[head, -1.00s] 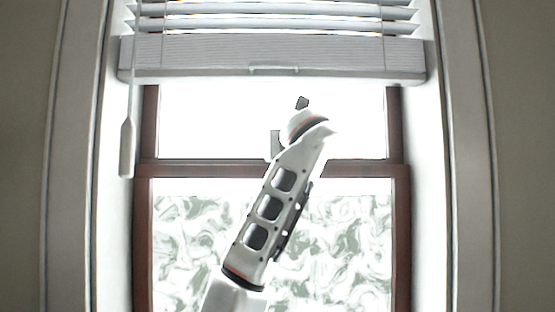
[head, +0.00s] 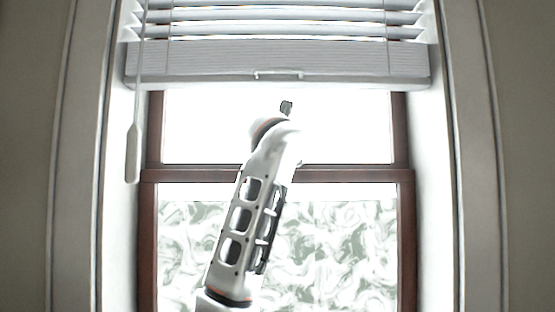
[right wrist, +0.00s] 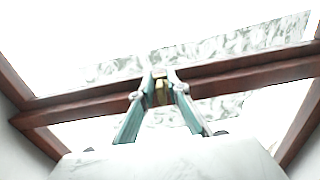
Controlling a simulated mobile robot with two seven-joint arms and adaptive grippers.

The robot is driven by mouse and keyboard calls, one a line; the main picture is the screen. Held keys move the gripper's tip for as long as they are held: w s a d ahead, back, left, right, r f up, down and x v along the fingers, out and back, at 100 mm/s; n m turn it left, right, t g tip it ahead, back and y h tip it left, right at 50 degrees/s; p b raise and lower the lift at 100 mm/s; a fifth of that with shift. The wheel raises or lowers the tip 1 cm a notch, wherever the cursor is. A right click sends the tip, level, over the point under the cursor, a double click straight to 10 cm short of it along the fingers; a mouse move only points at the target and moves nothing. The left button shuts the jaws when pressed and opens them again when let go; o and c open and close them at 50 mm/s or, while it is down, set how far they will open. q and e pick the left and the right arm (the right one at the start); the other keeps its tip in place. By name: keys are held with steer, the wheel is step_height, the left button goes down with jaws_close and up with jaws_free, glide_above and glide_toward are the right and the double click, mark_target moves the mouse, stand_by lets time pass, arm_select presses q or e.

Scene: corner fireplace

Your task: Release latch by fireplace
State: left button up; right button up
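A small brass-coloured latch (right wrist: 161,92) sits on the window's dark red-brown middle rail in the right wrist view. My right gripper (right wrist: 162,76) reaches up to the rail, its two fingers apart on either side of the latch. Whether either finger touches the latch I cannot tell. In the head view my right arm rises in front of the window (head: 345,176), and a small dark part of the gripper (head: 286,107) shows above the wrist. The latch does not show in the head view. My left gripper is not in view.
A white slatted blind (head: 200,62) hangs across the top of the window, with a pale wand (head: 132,152) at its left. The lower pane (head: 345,255) has a swirled pattern. No fireplace is in view.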

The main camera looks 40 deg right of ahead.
stand_by(0.3)
step_height(320, 180, up, 10)
steer(key=shift+r, duration=0.1)
stand_by(0.4)
stand_by(0.6)
